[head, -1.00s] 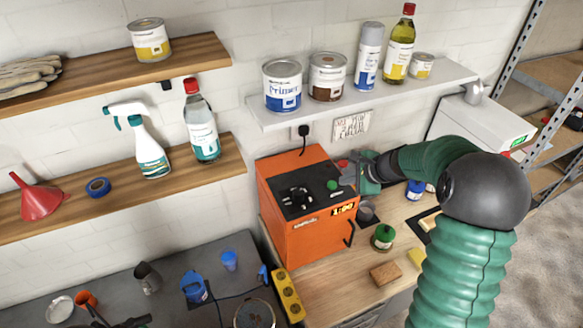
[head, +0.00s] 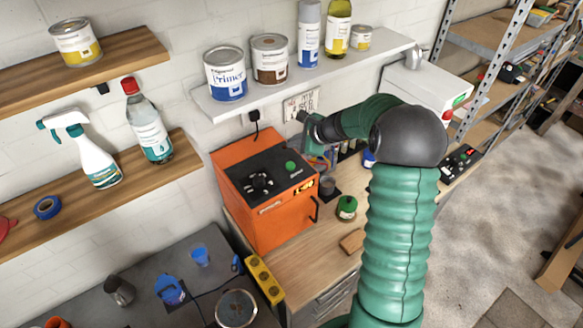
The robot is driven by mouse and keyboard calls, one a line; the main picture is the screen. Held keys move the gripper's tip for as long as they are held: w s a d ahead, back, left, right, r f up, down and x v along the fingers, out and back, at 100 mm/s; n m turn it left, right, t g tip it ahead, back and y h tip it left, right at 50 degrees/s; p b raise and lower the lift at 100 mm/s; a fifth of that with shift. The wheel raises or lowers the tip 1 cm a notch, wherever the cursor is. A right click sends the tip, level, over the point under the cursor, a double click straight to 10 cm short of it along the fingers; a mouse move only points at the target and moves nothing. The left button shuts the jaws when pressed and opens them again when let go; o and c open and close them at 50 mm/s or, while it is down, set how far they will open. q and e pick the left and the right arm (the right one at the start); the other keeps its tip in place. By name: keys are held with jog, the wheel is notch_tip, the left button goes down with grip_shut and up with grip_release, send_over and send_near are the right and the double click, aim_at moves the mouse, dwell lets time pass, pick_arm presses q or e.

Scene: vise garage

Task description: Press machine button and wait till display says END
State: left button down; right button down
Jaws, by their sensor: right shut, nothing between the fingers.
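The orange machine (head: 262,215) stands on the wooden workbench, with a dark top panel. A green button (head: 290,166) sits on that panel, left of my right gripper. The display (head: 304,187) on its front upper edge shows yellow characters, too small to read surely. My right gripper (head: 309,160) is shut and empty, just above the machine's far right corner. It is partly hard to make out, and I cannot tell whether it touches the machine. The red button is not visible now. My left gripper is not in view.
A shelf (head: 300,83) with cans and bottles hangs above the machine. A green-topped jar (head: 347,208) and a brown block (head: 352,241) lie on the workbench (head: 290,268) to the right. A white device (head: 425,88) stands at the back right.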

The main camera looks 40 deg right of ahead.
aim_at(293, 166)
jog(key=f+b, duration=0.1)
jog(key=f, duration=0.1)
jog(key=f+b, duration=0.2)
jog(key=a+f+b, duration=0.1)
jog(key=shift+f, duration=0.4)
jog(key=shift+d, duration=0.1)
jog(key=shift+d+f, duration=0.1)
jog(key=shift+d, duration=0.15)
jog(key=shift+a, duration=0.25)
jog(key=shift+d, duration=0.15)
dwell(0.6)
jog(key=shift+s+f+b, duration=0.1)
jog(key=shift+f+b, duration=0.2)
jog(key=shift+b, duration=0.35)
